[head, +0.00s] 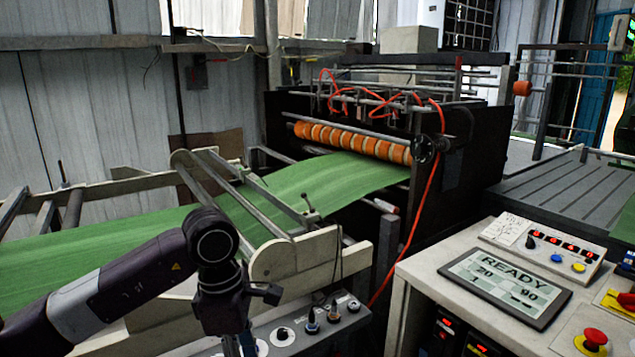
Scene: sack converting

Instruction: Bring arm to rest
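My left arm comes in from the left edge, and its wrist bends down over a low knob panel (325,325). My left gripper (236,346) points down at the bottom edge. Its fingertips are cut off by the frame, so I cannot tell whether it is open or shut. No held object shows. My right arm and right gripper are not in view.
Green sack material (330,187) runs over a pale frame (300,252) into the dark machine with an orange-striped roller (350,143). A control console (420,270) stands right, with a "READY" screen (505,286) and a red button (594,339). An orange cable (427,200) hangs down between them.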

